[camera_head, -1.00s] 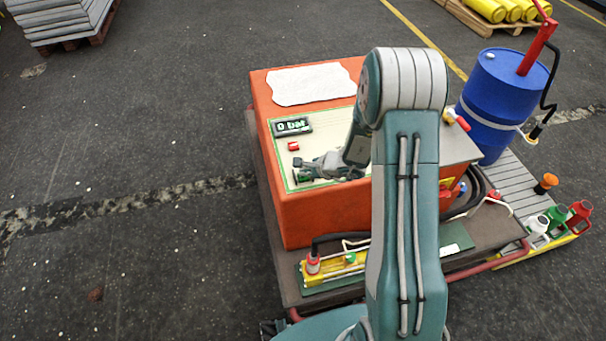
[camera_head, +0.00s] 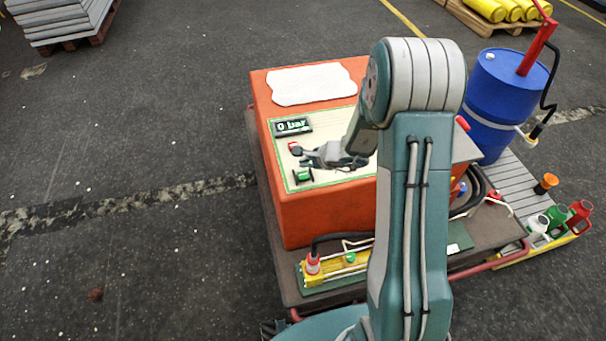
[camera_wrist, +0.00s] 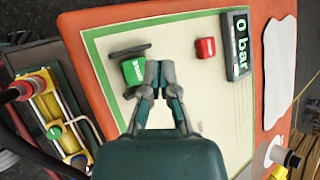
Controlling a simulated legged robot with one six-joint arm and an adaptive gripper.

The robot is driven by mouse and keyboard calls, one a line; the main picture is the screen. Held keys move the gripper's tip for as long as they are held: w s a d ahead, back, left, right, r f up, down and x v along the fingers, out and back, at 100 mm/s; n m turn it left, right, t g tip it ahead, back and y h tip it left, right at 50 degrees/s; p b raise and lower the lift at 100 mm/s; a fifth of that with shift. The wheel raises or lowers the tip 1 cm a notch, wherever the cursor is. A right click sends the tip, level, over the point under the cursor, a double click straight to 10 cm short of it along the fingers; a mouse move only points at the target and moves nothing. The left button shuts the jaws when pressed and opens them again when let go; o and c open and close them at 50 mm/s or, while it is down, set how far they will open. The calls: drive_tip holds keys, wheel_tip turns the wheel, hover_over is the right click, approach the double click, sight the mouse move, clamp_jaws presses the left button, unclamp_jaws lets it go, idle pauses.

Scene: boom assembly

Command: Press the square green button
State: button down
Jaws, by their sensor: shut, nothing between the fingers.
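The square green button (camera_head: 303,175) sits on the pale control panel (camera_head: 330,141) of the orange box, near the panel's front left corner. In the wrist view the green button (camera_wrist: 134,72) shows lettering, with a dark bar beside it. My gripper (camera_head: 299,151) is shut and empty over the panel. In the head view its tips appear just behind the green button, overlapping the small red button (camera_head: 292,145). In the wrist view my gripper's tips (camera_wrist: 160,68) appear just right of the green button. I cannot tell their height above the panel.
A display (camera_head: 292,126) reading "0 bar" stands behind the red button. A white sheet (camera_head: 311,84) lies at the back of the box (camera_head: 330,213). A valve assembly (camera_head: 335,266) is in front. A blue barrel (camera_head: 497,105) stands to the right.

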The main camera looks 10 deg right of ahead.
drive_tip(key=shift+r, duration=1.3)
drive_tip(key=shift+r, duration=0.1)
drive_tip(key=s+a+r+n+g, duration=0.1)
drive_tip(key=s+a+r+n, duration=0.2)
drive_tip(key=s+r+n, duration=0.4)
drive_tip(key=s+a+r+n+g, duration=0.1)
drive_tip(key=s+a+r+n, duration=0.3)
drive_tip(key=r, duration=0.5)
drive_tip(key=s+d+r+n+h, duration=0.3)
drive_tip(key=s+r, duration=0.1)
drive_tip(key=s, duration=0.5)
drive_tip(key=s+d+r+n+h, duration=0.3)
drive_tip(key=s+r+n, duration=0.1)
drive_tip(key=s, duration=0.4)
drive_tip(key=shift+s+d+n+t, duration=0.25)
drive_tip(key=shift+s+n+t, duration=0.05)
drive_tip(key=shift+s+t, duration=0.1)
